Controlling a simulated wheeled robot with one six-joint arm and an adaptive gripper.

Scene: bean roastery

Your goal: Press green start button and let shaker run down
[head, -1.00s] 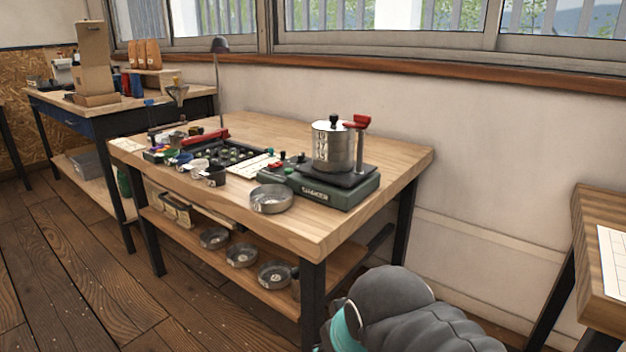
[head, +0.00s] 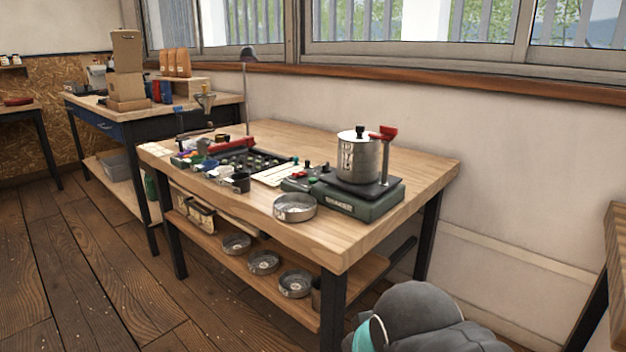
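The shaker (head: 362,198) is a dark green box with a black plate on top, near the right end of the wooden workbench (head: 330,240). A metal canister (head: 359,160) with a black knob stands on its plate, beside a red-topped clamp post (head: 387,150). A small green control box (head: 300,183) with small knobs or buttons sits left of the shaker. A green start button is too small to make out for sure. Part of my arm shows at the bottom right, in front of the bench. My gripper is not in view.
A round metal sieve pan (head: 295,208) stands near the bench's front edge. A black tray (head: 245,162) and small cups lie further left. More pans (head: 263,262) rest on the lower shelf. Another table (head: 613,235) stands at the right edge. Floor at left is clear.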

